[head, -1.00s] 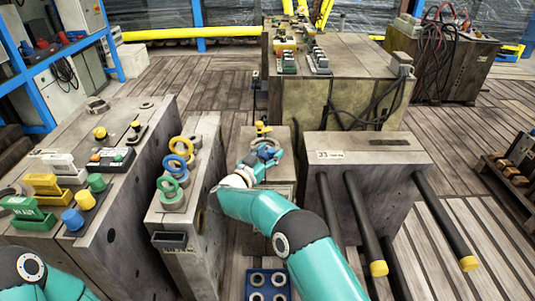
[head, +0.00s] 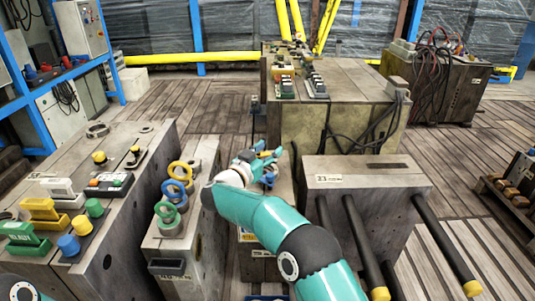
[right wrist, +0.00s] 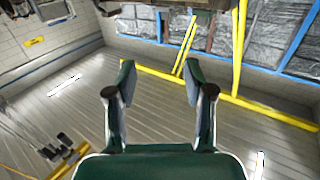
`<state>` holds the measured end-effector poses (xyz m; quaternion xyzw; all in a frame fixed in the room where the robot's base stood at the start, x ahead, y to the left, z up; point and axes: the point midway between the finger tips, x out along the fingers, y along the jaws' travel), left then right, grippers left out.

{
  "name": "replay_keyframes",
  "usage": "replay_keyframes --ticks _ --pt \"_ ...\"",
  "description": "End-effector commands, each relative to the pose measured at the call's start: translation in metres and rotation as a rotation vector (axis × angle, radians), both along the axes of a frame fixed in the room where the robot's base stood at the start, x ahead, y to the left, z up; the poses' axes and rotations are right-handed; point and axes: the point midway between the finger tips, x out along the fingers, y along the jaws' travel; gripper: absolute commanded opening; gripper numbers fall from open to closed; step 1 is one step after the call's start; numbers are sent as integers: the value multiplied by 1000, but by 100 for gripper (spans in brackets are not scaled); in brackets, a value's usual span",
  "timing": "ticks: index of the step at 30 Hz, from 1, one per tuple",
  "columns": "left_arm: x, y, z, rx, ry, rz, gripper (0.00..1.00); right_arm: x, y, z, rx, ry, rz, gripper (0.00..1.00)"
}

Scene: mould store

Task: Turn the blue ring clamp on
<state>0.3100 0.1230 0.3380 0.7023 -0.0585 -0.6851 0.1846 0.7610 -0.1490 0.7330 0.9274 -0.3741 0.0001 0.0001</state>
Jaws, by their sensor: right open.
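The blue ring (head: 176,188) is in the head view, on top of the narrow grey block (head: 203,155) at left centre. It stands between a yellow ring (head: 181,170) and a green ring (head: 165,212). My right gripper (head: 272,151) is open and empty, to the right of the rings and apart from them, above a middle block. A small blue part (head: 268,180) shows below this gripper; I cannot tell what it is. In the right wrist view the two fingers (right wrist: 157,72) are spread with only floor and far wall beyond. My left gripper is out of view.
A large grey block (head: 125,250) with knobs and coloured clamps stands at left. Another block (head: 330,70) is behind. Plank floor (head: 205,100) is free between them.

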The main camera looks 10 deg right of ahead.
Motion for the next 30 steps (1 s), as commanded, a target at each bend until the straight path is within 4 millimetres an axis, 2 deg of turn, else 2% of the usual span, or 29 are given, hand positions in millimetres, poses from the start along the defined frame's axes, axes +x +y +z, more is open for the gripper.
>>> replay_keyframes --ticks 6,11,14,17,23,27,30 --pt "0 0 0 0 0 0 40 1 2 2 50 -73 10 53" --pt "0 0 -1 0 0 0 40 -8 26 -29 27 -97 132 53" --pt "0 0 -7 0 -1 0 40 -22 36 -47 8 -95 233 53" --pt "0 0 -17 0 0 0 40 -44 43 -64 -1 -82 346 53" --pt "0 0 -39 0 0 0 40 -104 47 -96 0 -22 554 53" --pt "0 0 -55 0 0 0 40 -149 40 -111 -12 30 650 53" --pt "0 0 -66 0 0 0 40 -171 29 -114 -24 46 670 53"
